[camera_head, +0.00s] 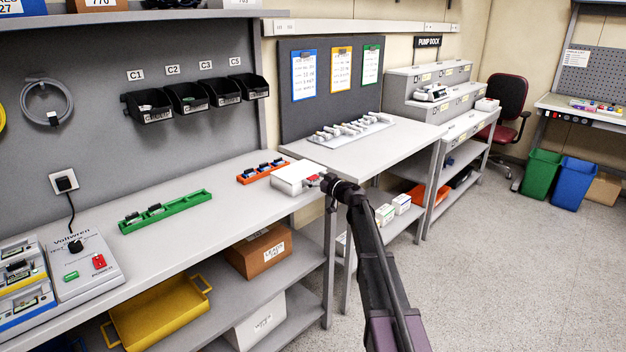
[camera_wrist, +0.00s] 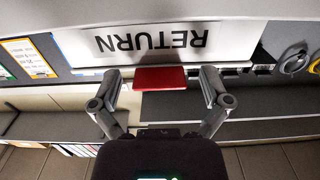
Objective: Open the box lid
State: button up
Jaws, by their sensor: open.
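The white box (camera_head: 294,175) stands near the right end of the long workbench, and its lid looks closed. In the wrist view its white face (camera_wrist: 100,43) carries the word RETURN, seen upside down. A red tab (camera_wrist: 160,78) sticks out from the box's edge; it is small and partly hidden in the head view (camera_head: 312,181). My gripper (camera_wrist: 160,80) is open, with one finger on each side of the red tab and a gap on both sides. In the head view my gripper (camera_head: 324,182) is right at the box's front right side.
An orange rack (camera_head: 262,172) is close to the box's left, and a green rack (camera_head: 165,212) is further left. A test unit (camera_head: 85,265) stands at the near left. The bench (camera_head: 225,205) is bare between the green rack and the box. Shelves lie below.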

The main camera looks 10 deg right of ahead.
jog(key=c, duration=1.3)
jog(key=shift+a, duration=0.15)
jog(key=shift+c, duration=0.2)
jog(key=shift+r, duration=0.1)
